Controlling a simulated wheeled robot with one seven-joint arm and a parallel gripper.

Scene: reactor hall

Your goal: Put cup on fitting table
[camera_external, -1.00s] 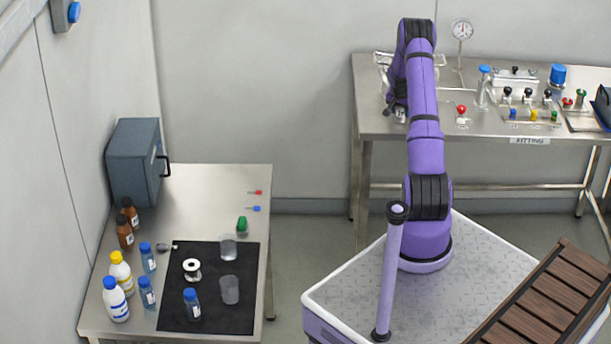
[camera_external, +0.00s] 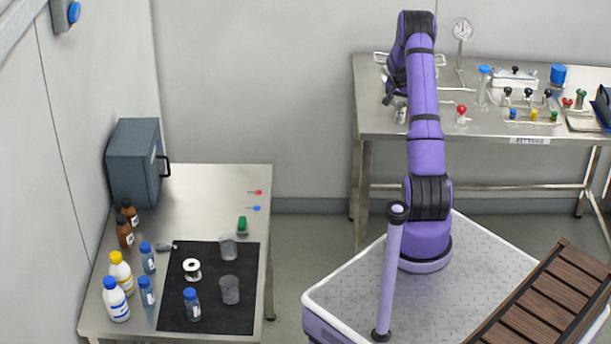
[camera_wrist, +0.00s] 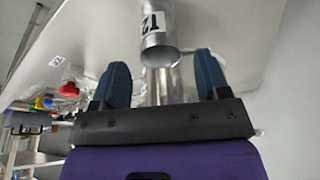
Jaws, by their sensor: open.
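A metal cup (camera_external: 401,112) stands on the fitting table (camera_external: 475,134), near its left end. In the wrist view the shiny cup (camera_wrist: 155,42) bears a label reading "12". My gripper (camera_wrist: 162,70) is open, with its blue fingers apart on either side below the cup in that picture. The fingers do not appear to touch it. A second shiny cylindrical shape shows between them; I cannot tell whether it is a reflection. In the external view my arm reaches over the table's left end and mostly hides the gripper (camera_external: 388,98).
A gauge on a stand (camera_external: 461,55) is right of my arm. Red-knobbed and other fittings (camera_external: 461,114) fill the table's right part. A left table holds bottles (camera_external: 116,298), two clear beakers (camera_external: 229,290) and a black mat (camera_external: 210,318). The fitting table's front strip is clear.

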